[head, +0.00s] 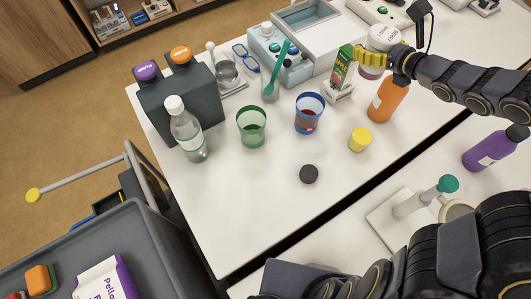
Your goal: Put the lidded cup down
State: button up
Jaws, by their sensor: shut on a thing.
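My gripper (371,57), with yellow fingers, is shut around the lidded cup at the back right of the white table. The lidded cup (384,37) has a white lid above the fingers, and a pinkish part of its body shows below them. The fingers hide its middle. It appears held above the table, next to the green and white juice carton; the exact gap under it cannot be told.
The juice carton (342,70) and an orange bottle (387,100) stand close below the gripper. A blue cup (309,113), a green cup (251,127), a yellow pot (360,140) and a black lid (309,174) are on the table (240,210). Its front is clear.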

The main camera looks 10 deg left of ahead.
jog(key=s+a+f+n+g+y, duration=0.1)
jog(key=s+a+n+g+y, duration=0.1)
jog(key=s+a+n+g, duration=0.65)
jog(key=s+a+n+g+y, duration=0.25)
jog(key=s+a, duration=0.35)
jog(key=a, duration=0.7)
jog(key=s+a+f+n+g, duration=0.1)
jog(key=s+a+n+g, duration=0.3)
jog(key=s, duration=0.6)
jog(key=shift+m+g+h, duration=0.3)
jog(key=shift+h, duration=0.05)
jog(key=shift+d+f, duration=0.2)
jog(key=shift+f, duration=8.75)
jog(key=shift+s+f, duration=0.1)
jog(key=shift+f, duration=0.1)
jog(key=o, duration=1.3)
